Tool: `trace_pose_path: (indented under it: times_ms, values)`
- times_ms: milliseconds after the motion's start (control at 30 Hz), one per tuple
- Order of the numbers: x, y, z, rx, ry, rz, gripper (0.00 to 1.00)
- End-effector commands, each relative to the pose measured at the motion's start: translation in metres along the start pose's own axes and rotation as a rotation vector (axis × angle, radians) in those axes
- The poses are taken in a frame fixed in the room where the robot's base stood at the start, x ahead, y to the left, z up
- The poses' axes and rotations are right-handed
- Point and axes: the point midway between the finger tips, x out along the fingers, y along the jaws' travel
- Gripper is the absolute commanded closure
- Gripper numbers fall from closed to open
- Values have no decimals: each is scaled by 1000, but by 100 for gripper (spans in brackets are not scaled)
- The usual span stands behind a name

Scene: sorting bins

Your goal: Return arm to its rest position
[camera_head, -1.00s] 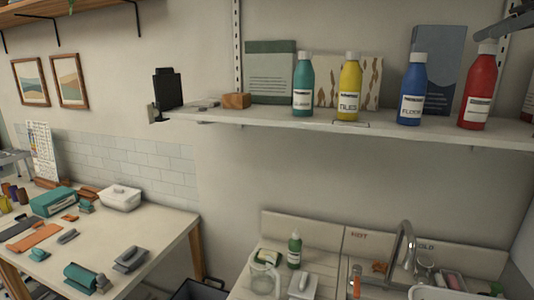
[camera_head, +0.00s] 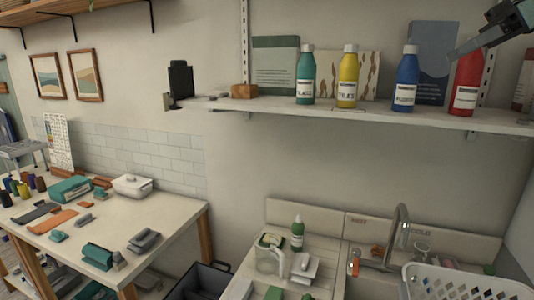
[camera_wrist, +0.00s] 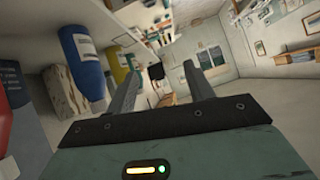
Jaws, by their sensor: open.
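My gripper (camera_wrist: 165,95) is open in the wrist view, with two dark fingers apart and nothing between them. In the head view part of my gripper (camera_head: 470,48) shows at the upper right, in front of the red bottle (camera_head: 466,85) and hiding its top. The shelf (camera_head: 330,115) also holds a blue bottle (camera_head: 406,80), a yellow bottle (camera_head: 347,80) and a teal bottle (camera_head: 305,78). In the wrist view the blue bottle (camera_wrist: 82,65) and part of the red bottle (camera_wrist: 5,110) lie left of the fingers.
A work table (camera_head: 165,225) with tools and a white lidded box (camera_head: 133,186) stands at the left. Below the shelf are a sink tap (camera_head: 400,225), a clear jug (camera_head: 270,258) and a white basket (camera_head: 465,285). The wall between shelf and counter is clear.

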Motion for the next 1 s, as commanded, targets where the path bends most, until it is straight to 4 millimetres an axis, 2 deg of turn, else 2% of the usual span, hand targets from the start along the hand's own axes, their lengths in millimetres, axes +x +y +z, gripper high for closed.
trace_pose_path:
  times_ms: [33,167,267,367,400,467,500,600,700,767,833,900,1000]
  values:
    - [19,-2,4,21,-20,-12,47]
    - [65,-7,13,95,-79,-35,47]
    - [112,-17,25,164,-144,-52,47]
    - [172,-36,45,245,-238,-64,47]
    - [198,-46,56,278,-282,-64,47]
    - [235,-63,74,325,-351,-57,47]
    - [258,-76,88,351,-397,-49,47]
    - [309,-111,126,406,-511,-15,47]
    - [352,-150,172,440,-619,35,47]
    - [374,-174,202,449,-679,72,47]
    - [394,-202,240,449,-743,120,47]
    - [409,-229,279,439,-795,173,47]
    - [420,-260,331,415,-845,242,47]
